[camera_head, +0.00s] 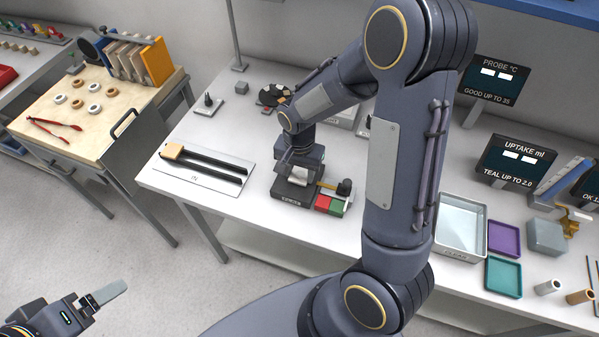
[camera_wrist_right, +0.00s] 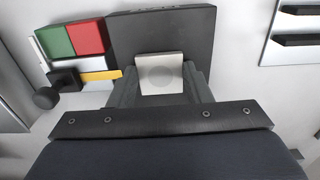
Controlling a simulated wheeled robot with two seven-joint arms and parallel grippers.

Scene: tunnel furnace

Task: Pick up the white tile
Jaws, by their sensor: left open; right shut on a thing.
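The white tile (camera_wrist_right: 160,73) is a small pale square with a faint round mark in its middle, seen in the right wrist view. My right gripper (camera_wrist_right: 160,82) is shut on it, one finger at each side. In the head view the tile (camera_head: 298,174) shows at the black block station (camera_head: 290,192), partly hidden by my right gripper (camera_head: 297,168). I cannot tell whether the tile still touches the station. My left gripper (camera_head: 103,298) is open and empty at the lower left, over the floor, away from the table.
Beside the station lie red and green squares (camera_head: 323,203) and a black knob (camera_head: 344,187). A plate marked IN with black rails (camera_head: 205,178) lies to the left. A grey tray (camera_head: 461,250), purple tray (camera_head: 504,237) and teal tray (camera_head: 503,293) stand right of my arm.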

